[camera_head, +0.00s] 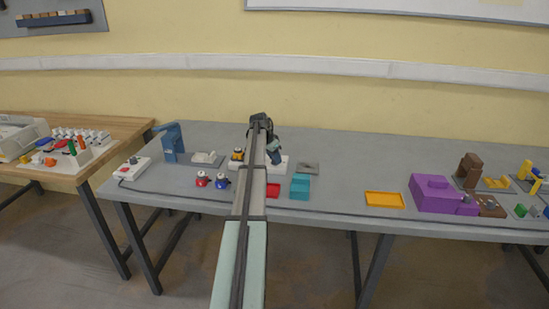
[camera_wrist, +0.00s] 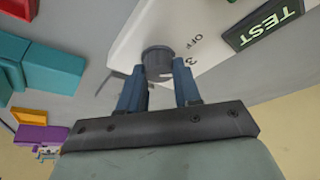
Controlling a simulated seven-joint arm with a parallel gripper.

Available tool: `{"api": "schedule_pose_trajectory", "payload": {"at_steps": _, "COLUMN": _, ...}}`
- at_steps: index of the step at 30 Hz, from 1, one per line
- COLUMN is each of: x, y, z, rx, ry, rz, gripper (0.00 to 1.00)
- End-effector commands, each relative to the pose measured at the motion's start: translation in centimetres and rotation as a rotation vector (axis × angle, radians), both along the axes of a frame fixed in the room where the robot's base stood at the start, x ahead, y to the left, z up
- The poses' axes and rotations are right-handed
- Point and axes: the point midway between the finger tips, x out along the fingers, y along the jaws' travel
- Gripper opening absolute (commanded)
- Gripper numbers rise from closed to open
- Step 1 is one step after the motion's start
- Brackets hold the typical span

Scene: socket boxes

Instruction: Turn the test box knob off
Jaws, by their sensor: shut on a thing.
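In the head view, my gripper (camera_head: 273,154) is at the white test box (camera_head: 282,168) on the grey table, and my arm covers part of the box. The knob is hidden there.
Red (camera_head: 272,190) and teal (camera_head: 300,187) blocks lie close in front of the box. Red and blue knobbed pieces (camera_head: 203,179) stand to the left. A yellow tray (camera_head: 384,199) and a purple box (camera_head: 434,192) are to the right, with bare table between.

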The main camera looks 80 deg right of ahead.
Motion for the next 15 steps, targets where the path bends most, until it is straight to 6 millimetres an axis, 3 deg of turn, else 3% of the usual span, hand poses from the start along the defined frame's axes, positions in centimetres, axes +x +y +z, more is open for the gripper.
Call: {"api": "schedule_pose_trajectory", "payload": {"at_steps": 15, "x": -0.17, "y": 0.09, "z": 0.05, "rx": -0.001, "ry": 0.000, "rz": 0.375, "gripper": 0.02}}
